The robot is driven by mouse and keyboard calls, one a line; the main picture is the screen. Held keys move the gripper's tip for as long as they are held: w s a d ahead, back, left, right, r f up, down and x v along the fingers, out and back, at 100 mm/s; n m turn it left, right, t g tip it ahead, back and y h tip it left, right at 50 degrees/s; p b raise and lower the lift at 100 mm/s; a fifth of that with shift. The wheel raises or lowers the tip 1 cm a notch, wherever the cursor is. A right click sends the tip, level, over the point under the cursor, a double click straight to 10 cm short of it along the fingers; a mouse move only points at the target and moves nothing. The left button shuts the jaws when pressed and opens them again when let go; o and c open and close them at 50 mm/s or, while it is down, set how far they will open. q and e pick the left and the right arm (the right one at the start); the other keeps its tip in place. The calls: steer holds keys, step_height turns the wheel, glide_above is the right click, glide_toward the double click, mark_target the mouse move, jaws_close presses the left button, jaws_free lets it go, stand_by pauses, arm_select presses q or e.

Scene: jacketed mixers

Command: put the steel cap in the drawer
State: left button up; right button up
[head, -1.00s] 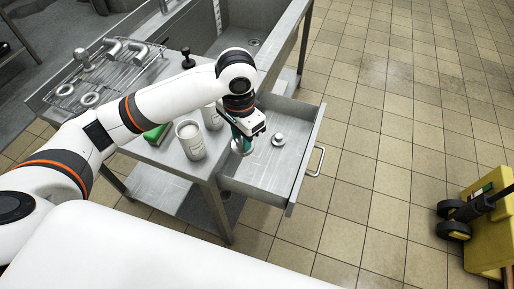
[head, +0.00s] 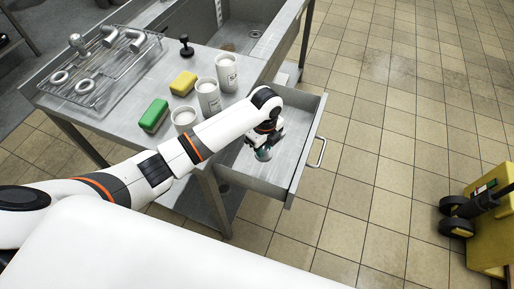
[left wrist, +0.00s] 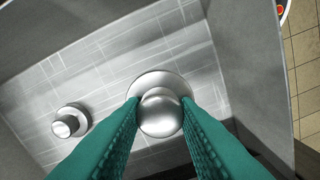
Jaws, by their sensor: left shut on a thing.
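The drawer (head: 304,155) stands pulled out from the steel table. My left gripper (head: 263,149) is inside it, low over its floor. Its teal fingers (left wrist: 160,122) are shut on the steel cap (left wrist: 162,108), a round disc with a domed knob, held by the knob. The cap's rim also shows under the fingertips in the head view (head: 263,156). I cannot tell whether the cap touches the drawer floor. A second, smaller steel piece with a knob (left wrist: 70,121) lies on the floor to the left in the wrist view. My right gripper is not in view.
White cups (head: 228,73) stand on the table by the drawer, with a yellow sponge (head: 183,83), a green sponge (head: 154,115) and a black-handled tool (head: 186,46). A wire rack (head: 100,72) holds steel fittings. A yellow cart (head: 490,235) stands right.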

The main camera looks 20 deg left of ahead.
mark_target(264, 148)
arm_select(q)
step_height(264, 148, down, 7)
steer(key=shift+f, duration=0.1)
stand_by(0.3)
steer(key=shift+f, duration=0.1)
steer(key=o, duration=1.1)
steer(key=shift+c, duration=0.2)
steer(key=shift+r, duration=0.3)
step_height(264, 148, up, 12)
steer(key=shift+f, duration=0.1)
